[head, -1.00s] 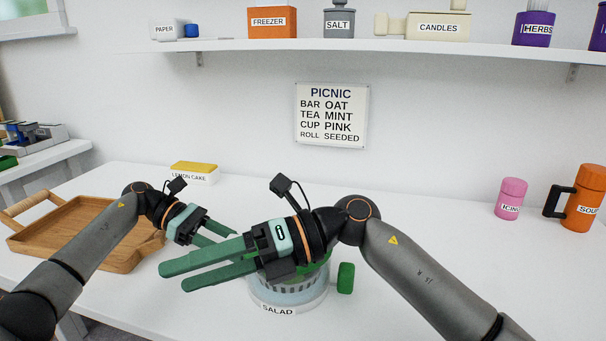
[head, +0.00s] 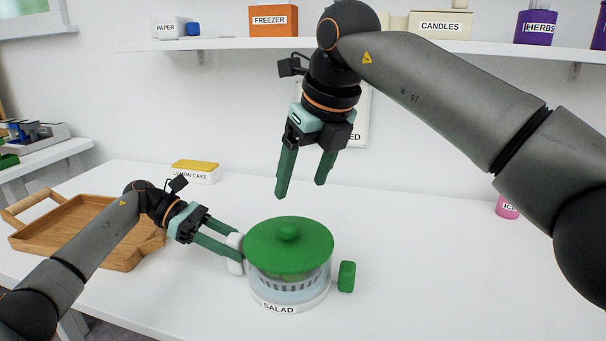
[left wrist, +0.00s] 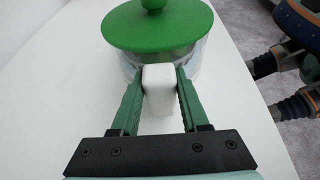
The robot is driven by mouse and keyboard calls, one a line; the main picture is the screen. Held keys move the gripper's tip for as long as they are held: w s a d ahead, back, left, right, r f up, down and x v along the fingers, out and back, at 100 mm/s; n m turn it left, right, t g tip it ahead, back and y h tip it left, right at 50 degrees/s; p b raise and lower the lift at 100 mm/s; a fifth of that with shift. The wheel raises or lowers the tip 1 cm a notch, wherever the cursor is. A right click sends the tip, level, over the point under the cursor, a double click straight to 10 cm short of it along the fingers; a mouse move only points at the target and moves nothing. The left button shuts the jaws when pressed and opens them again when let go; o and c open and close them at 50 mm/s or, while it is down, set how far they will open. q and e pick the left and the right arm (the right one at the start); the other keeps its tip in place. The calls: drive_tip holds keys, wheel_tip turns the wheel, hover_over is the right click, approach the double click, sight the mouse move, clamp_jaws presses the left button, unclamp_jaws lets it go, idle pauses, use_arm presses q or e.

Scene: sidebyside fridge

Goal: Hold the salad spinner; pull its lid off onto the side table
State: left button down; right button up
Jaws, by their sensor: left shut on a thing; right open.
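The salad spinner (head: 290,290) stands upright on the white table, a clear bowl with a "SALAD" label. Its green lid (head: 265,246) with a round knob (head: 289,232) sits on top. My left gripper (head: 236,247) is shut on the white handle (left wrist: 160,85), whose end shows between the fingers in the left wrist view. The lid also shows there (left wrist: 158,30). My right gripper (head: 300,190) is open and empty, pointing down above the lid, clear of the knob.
A wooden tray (head: 75,222) lies at the left, with a lemon cake box (head: 196,172) behind it. A pink jar (head: 507,207) stands at the right. A shelf (head: 240,45) with labelled containers runs along the wall. The table right of the spinner is mostly clear.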

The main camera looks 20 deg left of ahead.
sight(288, 225)
drive_tip(key=x, duration=1.1)
drive_tip(key=shift+a+f, duration=0.15)
drive_tip(key=shift+f, duration=0.05)
drive_tip(key=shift+c, duration=0.2)
clamp_jaws()
idle(0.5)
